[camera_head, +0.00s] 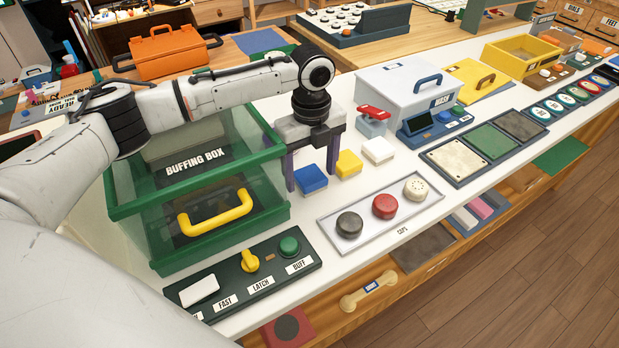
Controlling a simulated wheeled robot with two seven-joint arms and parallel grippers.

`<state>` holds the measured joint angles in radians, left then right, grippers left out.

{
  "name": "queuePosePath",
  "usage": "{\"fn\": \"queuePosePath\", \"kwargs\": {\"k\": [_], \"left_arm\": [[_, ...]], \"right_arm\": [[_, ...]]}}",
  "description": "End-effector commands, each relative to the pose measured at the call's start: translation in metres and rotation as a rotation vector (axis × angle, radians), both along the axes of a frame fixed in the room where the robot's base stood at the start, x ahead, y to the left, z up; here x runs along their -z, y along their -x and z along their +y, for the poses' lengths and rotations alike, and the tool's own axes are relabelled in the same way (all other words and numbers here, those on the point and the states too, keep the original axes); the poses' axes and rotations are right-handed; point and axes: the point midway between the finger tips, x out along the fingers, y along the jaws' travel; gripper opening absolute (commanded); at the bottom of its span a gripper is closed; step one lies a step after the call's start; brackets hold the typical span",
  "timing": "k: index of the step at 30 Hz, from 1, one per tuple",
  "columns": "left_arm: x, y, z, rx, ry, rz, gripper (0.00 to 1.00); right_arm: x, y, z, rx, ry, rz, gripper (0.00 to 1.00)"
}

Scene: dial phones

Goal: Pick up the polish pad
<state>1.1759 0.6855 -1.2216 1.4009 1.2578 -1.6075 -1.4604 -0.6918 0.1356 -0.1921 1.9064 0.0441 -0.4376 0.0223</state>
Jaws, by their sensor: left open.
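Three small square pads stand in a row on the white bench: a blue pad (311,180), a yellow pad (348,164) and a white pad (378,150). No label on them can be read, so I cannot tell which is the polish pad. My left gripper (312,176) points down, open and empty. In the picture its fingers appear on either side of the blue pad, one just left of it and the other between the blue and yellow pads. I cannot tell how far down the fingertips are. My right gripper is not in view.
The green buffing box (125,211) with a yellow handle stands left of the pads. A control panel (237,282) and a caps tray (398,224) with three round caps lie in front. A white wash box (400,85) stands behind, beside a red-handled item (371,124).

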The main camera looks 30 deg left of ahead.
Motion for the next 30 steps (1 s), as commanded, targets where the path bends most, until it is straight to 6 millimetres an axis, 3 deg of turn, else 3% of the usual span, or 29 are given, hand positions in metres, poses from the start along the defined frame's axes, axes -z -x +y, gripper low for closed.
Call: {"fn": "queuePosePath", "kwargs": {"k": [4,11,20,26,30], "left_arm": [[0.015,0.0,0.0,-0.001,0.0,0.0,0.7],[0.017,-0.001,0.0,0.0,0.0,-0.001,0.7],[0.017,-0.001,0.0,0.0,0.0,-0.001,0.25],[0.016,-0.001,0.0,0.0,0.0,-0.002,0.25],[0.005,-0.002,0.0,0.0,0.001,-0.005,0.25]], "right_arm": [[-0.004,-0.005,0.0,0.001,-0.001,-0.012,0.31],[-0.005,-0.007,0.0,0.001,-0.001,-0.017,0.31],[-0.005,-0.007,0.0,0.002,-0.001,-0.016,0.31],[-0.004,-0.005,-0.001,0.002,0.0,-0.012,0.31],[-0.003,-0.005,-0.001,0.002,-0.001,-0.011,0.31]]}}
